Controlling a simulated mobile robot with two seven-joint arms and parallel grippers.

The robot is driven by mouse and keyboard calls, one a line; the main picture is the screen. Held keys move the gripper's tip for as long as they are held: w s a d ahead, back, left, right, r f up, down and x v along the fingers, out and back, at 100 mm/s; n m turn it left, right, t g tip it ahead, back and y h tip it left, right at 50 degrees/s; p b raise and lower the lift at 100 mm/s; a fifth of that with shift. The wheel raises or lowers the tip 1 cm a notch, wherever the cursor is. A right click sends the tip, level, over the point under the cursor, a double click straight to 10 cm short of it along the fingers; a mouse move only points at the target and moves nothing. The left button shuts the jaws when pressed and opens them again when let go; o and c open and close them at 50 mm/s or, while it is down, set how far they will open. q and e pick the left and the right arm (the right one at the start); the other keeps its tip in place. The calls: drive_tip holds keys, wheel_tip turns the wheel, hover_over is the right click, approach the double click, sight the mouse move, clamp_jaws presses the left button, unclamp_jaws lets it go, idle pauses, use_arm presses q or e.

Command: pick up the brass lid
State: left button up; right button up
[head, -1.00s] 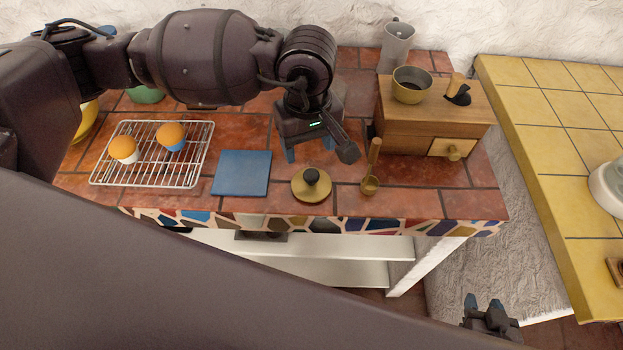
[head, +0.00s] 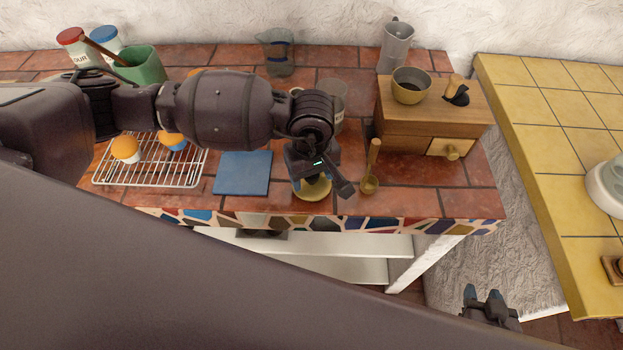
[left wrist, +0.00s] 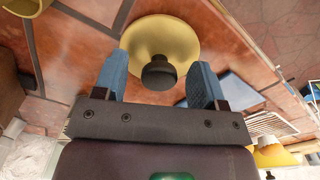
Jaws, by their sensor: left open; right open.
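The brass lid (head: 317,191) lies on the tiled counter near its front edge, partly hidden by my left gripper (head: 308,191) in the head view. In the left wrist view the brass lid (left wrist: 178,38) is a round disc with a black knob (left wrist: 159,73). My left gripper (left wrist: 158,88) is open, with its two blue fingertips on either side of the knob in that view. I cannot tell whether they touch the lid. My right gripper (head: 483,297) is open and empty, low at the right, away from the counter.
A blue square mat (head: 243,172) lies left of the lid, and a wire rack (head: 150,172) with orange-topped cups is further left. A brass scoop (head: 370,183) is close on the right. A wooden grinder box (head: 405,140) stands behind it.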

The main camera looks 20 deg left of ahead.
use_arm(q)
drive_tip(key=c, duration=1)
drive_tip(key=shift+r, duration=0.15)
